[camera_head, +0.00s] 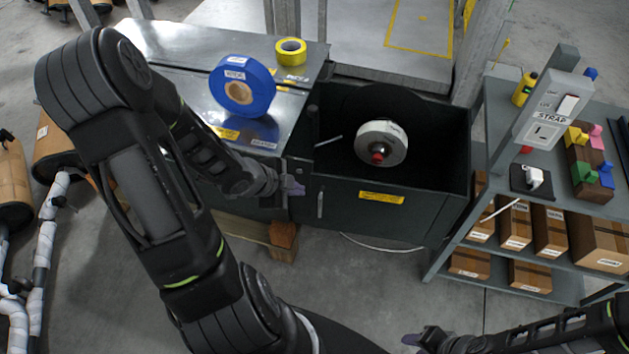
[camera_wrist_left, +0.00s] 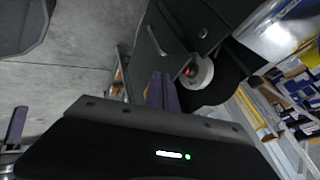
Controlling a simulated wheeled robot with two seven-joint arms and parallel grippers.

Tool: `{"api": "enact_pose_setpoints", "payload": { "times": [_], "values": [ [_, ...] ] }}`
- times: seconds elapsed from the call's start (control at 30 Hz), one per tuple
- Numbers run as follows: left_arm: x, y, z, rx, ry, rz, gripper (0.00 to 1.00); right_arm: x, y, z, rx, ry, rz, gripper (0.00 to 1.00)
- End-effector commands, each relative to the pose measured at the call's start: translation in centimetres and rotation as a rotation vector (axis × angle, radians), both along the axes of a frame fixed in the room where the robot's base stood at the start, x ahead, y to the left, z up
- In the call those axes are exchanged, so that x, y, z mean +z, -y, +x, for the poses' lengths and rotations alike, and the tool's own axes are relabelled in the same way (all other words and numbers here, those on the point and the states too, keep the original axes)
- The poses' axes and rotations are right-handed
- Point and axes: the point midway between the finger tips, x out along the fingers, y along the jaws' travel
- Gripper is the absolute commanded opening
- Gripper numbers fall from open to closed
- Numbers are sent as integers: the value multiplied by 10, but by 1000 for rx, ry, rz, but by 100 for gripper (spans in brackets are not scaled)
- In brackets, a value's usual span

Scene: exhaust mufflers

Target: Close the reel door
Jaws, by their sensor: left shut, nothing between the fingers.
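The reel door (camera_head: 345,203) is a dark green panel with a yellow label and a slim upright handle (camera_head: 320,203), at the front of an open-topped dark bin. It also shows in the left wrist view (camera_wrist_left: 172,62). A white reel (camera_head: 382,143) with a red hub sits in the bin behind it. I cannot tell how far the door stands open. My left gripper (camera_head: 292,188) is shut and empty, just left of the handle; contact is unclear. Its purple fingers (camera_wrist_left: 161,90) point at the panel in the wrist view. My right gripper (camera_head: 425,339) is low at the bottom; its opening is unclear.
A blue tape roll (camera_head: 243,86) and a yellow tape roll (camera_head: 290,51) rest on the metal cabinet top (camera_head: 190,58). A grey shelf (camera_head: 480,270) with boxes stands close at right, bearing a strap switch panel (camera_head: 548,118). Floor in front is clear.

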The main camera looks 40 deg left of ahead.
Motion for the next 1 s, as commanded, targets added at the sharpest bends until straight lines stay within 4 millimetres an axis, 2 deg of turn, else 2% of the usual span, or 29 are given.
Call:
{"api": "enact_pose_setpoints", "payload": {
  "times": [0.17,0.37,0.83,0.9,1.0],
  "values": [
    [-2,0,0,0,0,1,0,-1,0,0,0,0,0,36],
    [-15,2,8,-3,-1,1,0,-13,0,0,0,0,0,36],
    [-86,16,59,-5,-1,0,0,-67,0,0,1,1,-1,36],
    [-78,9,69,-1,0,2,0,-55,0,0,1,1,-1,36],
    [-78,3,82,0,-1,2,0,-50,0,1,1,3,0,36]
  ]
}}
